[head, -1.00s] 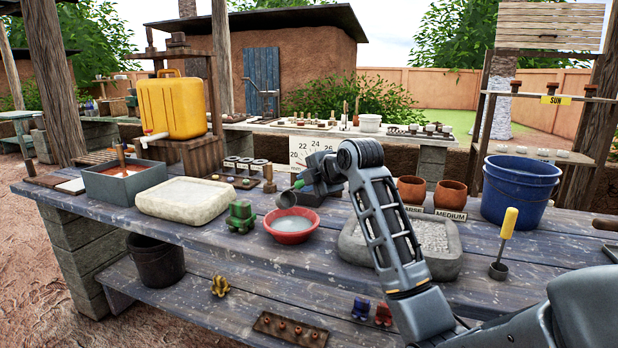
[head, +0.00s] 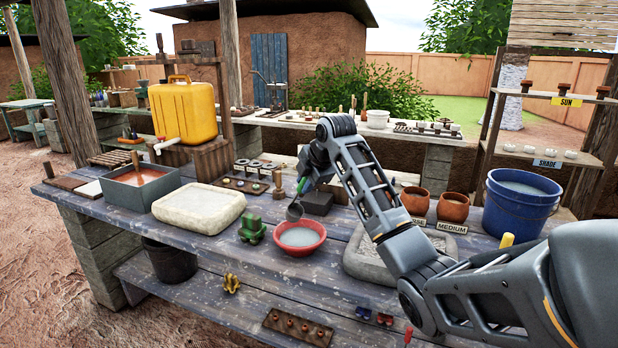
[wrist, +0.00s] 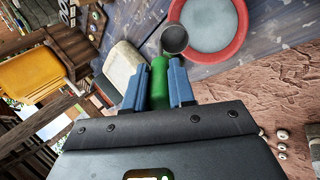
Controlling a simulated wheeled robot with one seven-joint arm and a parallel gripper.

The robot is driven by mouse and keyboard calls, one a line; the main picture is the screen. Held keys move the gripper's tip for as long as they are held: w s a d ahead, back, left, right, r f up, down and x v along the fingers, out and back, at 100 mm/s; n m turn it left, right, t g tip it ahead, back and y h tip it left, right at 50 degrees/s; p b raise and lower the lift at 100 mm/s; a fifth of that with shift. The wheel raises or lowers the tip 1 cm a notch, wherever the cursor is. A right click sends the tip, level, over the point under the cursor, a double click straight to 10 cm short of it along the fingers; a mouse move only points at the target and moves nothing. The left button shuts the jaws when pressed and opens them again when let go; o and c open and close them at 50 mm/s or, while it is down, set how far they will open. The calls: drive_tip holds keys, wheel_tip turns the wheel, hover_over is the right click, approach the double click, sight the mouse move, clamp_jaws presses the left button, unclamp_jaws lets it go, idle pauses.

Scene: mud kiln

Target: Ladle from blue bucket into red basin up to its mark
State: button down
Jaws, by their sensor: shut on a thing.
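The red basin (head: 322,243) stands on the bench and holds pale, greyish liquid; it also shows in the wrist view (wrist: 241,30). I cannot make out its mark. My gripper (wrist: 156,72) is shut on the green handle of a ladle (wrist: 161,82). The ladle's dark round bowl (head: 294,212) hangs at the basin's far left rim in the head view and overlaps the rim in the wrist view. I cannot tell whether the bowl touches the rim or holds liquid. The blue bucket (head: 518,209) stands at the bench's right, with pale liquid inside.
A green frog-like figure (head: 251,226) stands just left of the basin. A pale slab (head: 199,207) lies farther left. A grey stone tray (head: 362,262) is to the right, partly behind my arm. Two brown pots (head: 453,207) stand near the bucket.

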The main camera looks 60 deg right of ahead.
drive_tip(key=shift+w+d+r+g+y+p, duration=0.45)
drive_tip(key=shift+w+r+g+p, duration=0.4)
drive_tip(key=shift+p, duration=0.75)
drive_tip(key=shift+w+d+r+g+y+p, duration=0.35)
drive_tip(key=shift+w+d+r+g+p, duration=0.4)
drive_tip(key=shift+p, duration=0.8)
drive_tip(key=w+r+g+b, duration=0.1)
drive_tip(key=w+d+r+g+y+b, duration=0.1)
drive_tip(key=b, duration=0.1)
drive_tip(key=w+d+g+y+b, duration=0.1)
drive_tip(key=w, duration=0.1)
drive_tip(key=shift+r+b, duration=0.3)
drive_tip(key=shift+r, duration=0.2)
drive_tip(key=shift+s, duration=0.1)
